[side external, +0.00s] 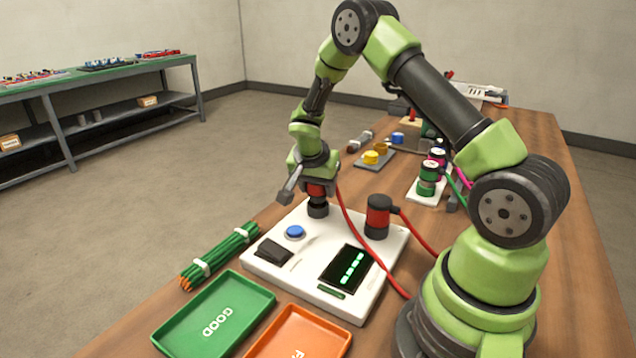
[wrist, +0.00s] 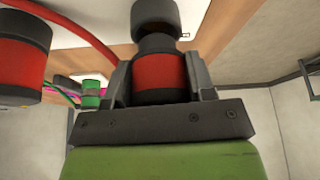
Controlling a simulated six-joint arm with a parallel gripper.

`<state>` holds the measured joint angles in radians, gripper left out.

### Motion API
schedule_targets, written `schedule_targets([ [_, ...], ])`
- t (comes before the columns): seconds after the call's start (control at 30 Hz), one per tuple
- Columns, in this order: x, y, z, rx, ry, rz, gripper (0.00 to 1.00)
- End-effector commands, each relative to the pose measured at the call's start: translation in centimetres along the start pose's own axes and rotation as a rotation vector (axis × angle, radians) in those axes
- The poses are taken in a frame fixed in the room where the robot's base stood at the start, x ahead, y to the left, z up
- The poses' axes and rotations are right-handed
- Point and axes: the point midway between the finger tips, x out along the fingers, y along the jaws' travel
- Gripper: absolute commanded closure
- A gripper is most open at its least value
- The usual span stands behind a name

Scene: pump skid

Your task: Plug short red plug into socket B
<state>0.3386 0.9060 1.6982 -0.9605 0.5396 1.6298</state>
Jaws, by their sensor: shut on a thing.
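My gripper (side external: 317,183) is shut around a red plug (side external: 316,190) with black ends, low over the left back part of the white test box (side external: 262,258). In the wrist view my gripper (wrist: 165,90) has a jaw on each side of the plug's red band (wrist: 160,75). The plug's dark end meets a black cylinder (wrist: 155,14), which also shows under the plug in the side view (side external: 318,209); how deep it sits I cannot tell. A second red plug (side external: 378,216) with black ends stands upright on the box to the right. I cannot read any socket letters.
Red cables (side external: 362,238) run from both plugs toward my base. The box has a blue button (side external: 295,232) and a lit green display (side external: 351,268). A green GOOD tray (side external: 190,342), an orange tray (side external: 272,350) and a bundle of green wires (side external: 222,254) lie in front and left.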

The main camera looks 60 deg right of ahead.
Motion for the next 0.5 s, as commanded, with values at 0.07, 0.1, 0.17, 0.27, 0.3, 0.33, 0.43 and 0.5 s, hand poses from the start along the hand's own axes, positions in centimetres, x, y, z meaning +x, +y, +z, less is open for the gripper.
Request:
schedule_targets([
  [0.07,0.17,-0.01,0.06,0.0,0.0,0.0,0.79],
  [0.1,0.24,-0.01,0.09,-0.001,0.0,-0.001,0.79],
  [0.17,0.34,-0.02,0.13,-0.001,0.0,-0.001,0.79],
  [0.27,0.52,-0.02,0.21,-0.001,0.0,-0.001,0.79],
  [0.3,0.59,-0.02,0.24,-0.001,0.0,-0.001,0.79],
  [0.33,0.65,-0.02,0.27,0.0,0.0,-0.001,0.79],
  [0.43,0.84,0.0,0.36,0.0,-0.001,0.0,0.79],
  [0.5,0.98,0.01,0.42,-0.001,-0.001,0.0,0.79],
])
